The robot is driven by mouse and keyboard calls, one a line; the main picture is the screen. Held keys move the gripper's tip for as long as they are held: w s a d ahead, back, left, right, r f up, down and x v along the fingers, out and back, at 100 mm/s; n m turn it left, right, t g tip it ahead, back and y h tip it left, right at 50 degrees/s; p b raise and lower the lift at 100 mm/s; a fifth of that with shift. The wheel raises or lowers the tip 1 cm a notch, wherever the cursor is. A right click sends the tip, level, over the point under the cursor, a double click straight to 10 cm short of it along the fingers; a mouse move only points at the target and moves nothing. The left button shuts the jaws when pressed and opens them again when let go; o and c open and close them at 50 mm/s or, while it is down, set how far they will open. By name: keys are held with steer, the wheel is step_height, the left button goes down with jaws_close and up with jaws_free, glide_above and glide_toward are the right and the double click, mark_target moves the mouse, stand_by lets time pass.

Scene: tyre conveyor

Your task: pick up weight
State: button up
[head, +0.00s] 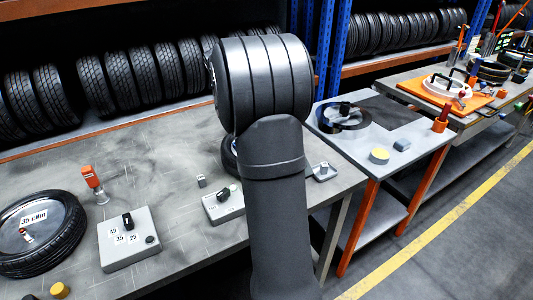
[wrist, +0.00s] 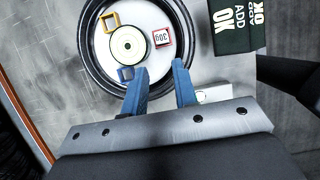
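A small red-edged block with a white face marked "30g" (wrist: 161,37) is the likely weight. It lies on the white disc inside a black tyre (wrist: 92,58) in the wrist view. My gripper (wrist: 161,67) has two blue fingers, apart, with nothing seen between them. Their tips overlap the near part of the tyre in the picture, below the block. Their height above it I cannot tell. In the head view my arm hides the gripper and the block, and only an edge of a tyre (head: 229,160) shows beside it.
A round pale disc (wrist: 127,44), a yellow square frame (wrist: 109,17) and a blue square frame (wrist: 124,74) lie near the block. A dark box lettered "ADD" and "OK" (wrist: 231,28) is at right. Another tyre (head: 68,248) and a grey control box (head: 128,238) stand on the bench.

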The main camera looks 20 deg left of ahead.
steer(key=x, duration=1.2)
steer(key=shift+f, duration=0.4)
steer(key=shift+c, duration=0.3)
jaws_close()
